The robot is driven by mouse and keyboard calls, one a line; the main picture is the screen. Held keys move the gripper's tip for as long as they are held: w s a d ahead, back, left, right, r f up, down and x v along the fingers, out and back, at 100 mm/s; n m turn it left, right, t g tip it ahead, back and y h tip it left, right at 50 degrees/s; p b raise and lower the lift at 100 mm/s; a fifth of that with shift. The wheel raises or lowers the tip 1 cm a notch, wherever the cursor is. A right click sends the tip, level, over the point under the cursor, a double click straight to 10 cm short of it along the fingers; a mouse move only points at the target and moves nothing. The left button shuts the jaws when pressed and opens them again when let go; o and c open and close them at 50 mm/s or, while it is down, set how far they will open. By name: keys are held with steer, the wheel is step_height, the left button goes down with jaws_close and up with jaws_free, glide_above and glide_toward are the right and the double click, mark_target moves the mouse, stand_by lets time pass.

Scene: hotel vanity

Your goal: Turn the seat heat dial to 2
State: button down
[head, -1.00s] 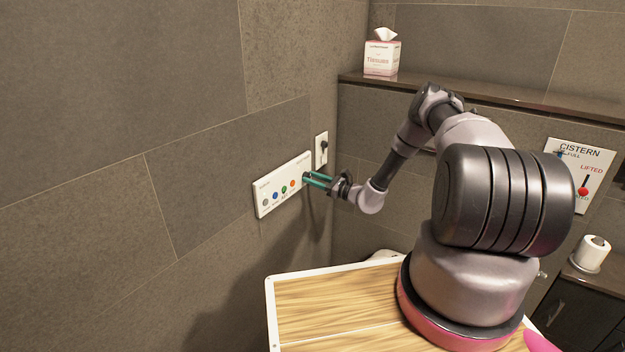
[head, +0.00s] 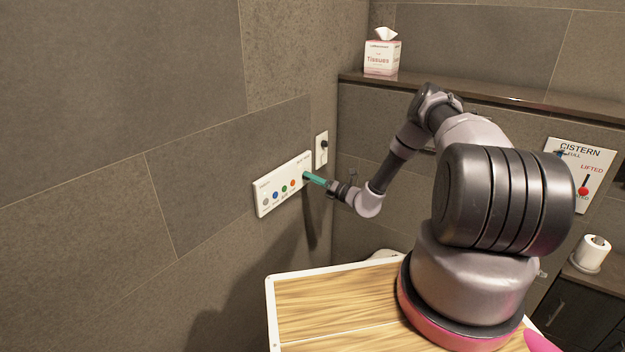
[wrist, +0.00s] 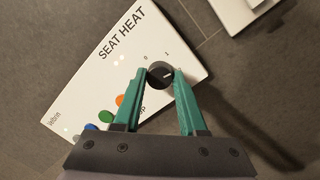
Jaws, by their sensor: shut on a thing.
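The seat heat dial (wrist: 158,77) is a small round black knob with a short white mark on its face. It sits on a white wall panel (head: 263,208) printed SEAT HEAT. The white mark lies on the side toward the right finger, away from the 0. My gripper (wrist: 160,75) has green fingers, one on each side of the dial, shut on it. In the head view, my gripper (head: 306,176) hides the dial.
The panel also carries several coloured round buttons (head: 284,188). A tissue box (head: 382,57) stands on the shelf, and a cistern sign (head: 570,185) is at right.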

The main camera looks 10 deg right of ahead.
steer(key=shift+f+m+h, duration=0.1)
steer(key=shift+m+h, duration=0.2)
steer(key=shift+m, duration=1.4)
steer(key=shift+c, duration=2.3)
jaws_free()
steer(key=shift+s+d, duration=0.1)
steer(key=v, duration=1)
steer(key=shift+s+d, duration=0.15)
steer(key=shift+s, duration=0.15)
